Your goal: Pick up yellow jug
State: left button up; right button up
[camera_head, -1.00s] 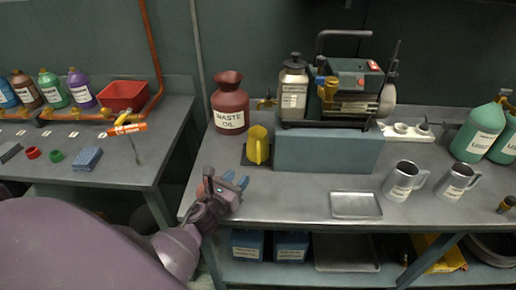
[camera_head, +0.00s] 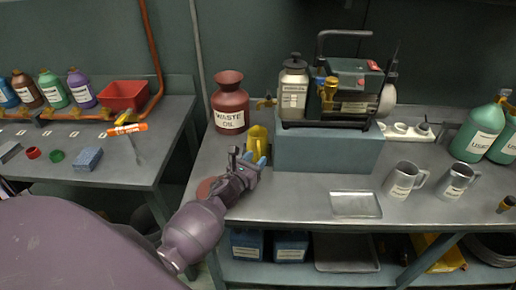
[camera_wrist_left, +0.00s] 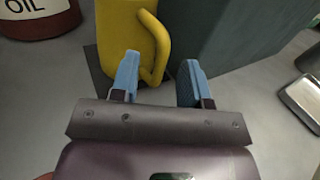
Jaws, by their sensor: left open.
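The yellow jug (camera_head: 257,140) stands upright on a dark mat on the right-hand bench, in front of the red waste oil jar and left of the grey block. My left gripper (camera_head: 254,164) is just in front of it and hides its lower part. In the left wrist view the jug (camera_wrist_left: 122,32) is at the top, its handle (camera_wrist_left: 154,48) facing toward the gripper. The blue fingers of the left gripper (camera_wrist_left: 159,76) are open, with the handle ahead of and roughly between their tips. I cannot tell whether they touch it. My right gripper is not in view.
The waste oil jar (camera_head: 230,104) stands close behind the jug. The grey block (camera_head: 328,152) carrying the pump machine (camera_head: 345,95) is close on its right. A metal tray (camera_head: 356,205) and two steel mugs (camera_head: 404,181) stand further right. Bare bench lies between block and tray.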

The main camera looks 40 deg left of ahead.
pick_arm(q)
jog(key=shift+w, duration=0.65)
grip_shut()
jog(key=shift+a+r, duration=0.1)
jog(key=shift+r, duration=0.05)
